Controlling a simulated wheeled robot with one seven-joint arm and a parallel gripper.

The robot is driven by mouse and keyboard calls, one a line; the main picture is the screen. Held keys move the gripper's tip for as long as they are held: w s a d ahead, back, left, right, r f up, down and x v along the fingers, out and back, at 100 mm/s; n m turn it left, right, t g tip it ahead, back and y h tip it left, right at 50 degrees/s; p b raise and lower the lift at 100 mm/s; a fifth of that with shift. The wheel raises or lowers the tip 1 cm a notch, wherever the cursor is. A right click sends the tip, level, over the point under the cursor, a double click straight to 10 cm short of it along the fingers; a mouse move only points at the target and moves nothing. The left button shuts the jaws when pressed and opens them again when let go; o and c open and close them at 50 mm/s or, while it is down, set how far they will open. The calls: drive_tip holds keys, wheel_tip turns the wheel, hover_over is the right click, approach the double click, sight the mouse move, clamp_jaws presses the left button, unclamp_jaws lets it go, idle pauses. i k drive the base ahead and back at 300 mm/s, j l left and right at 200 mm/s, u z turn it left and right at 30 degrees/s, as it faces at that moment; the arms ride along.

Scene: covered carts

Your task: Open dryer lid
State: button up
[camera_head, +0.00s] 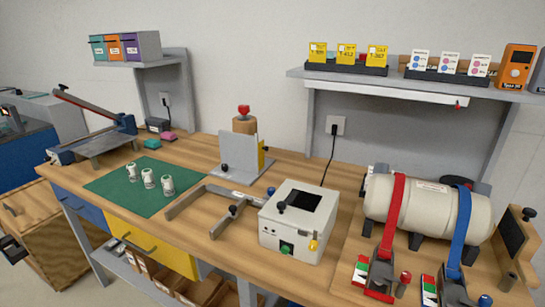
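A white box-shaped device (290,240), which looks like the dryer, stands on the wooden workbench right of centre. Its top (292,221) carries a dark square panel (305,201) and a small black knob (281,206), and looks shut. Its front has a green button (286,248) and a yellow-topped knob (313,244). My gripper is not in view.
A grey metal frame (209,206) lies left of the device. Several white vials (149,179) stand on a green mat (113,191). A strapped cream cylinder (428,204) lies to the right. A loaded shelf (400,81) hangs above.

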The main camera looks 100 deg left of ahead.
sight(304, 207)
drive_tip(key=u, duration=3.45)
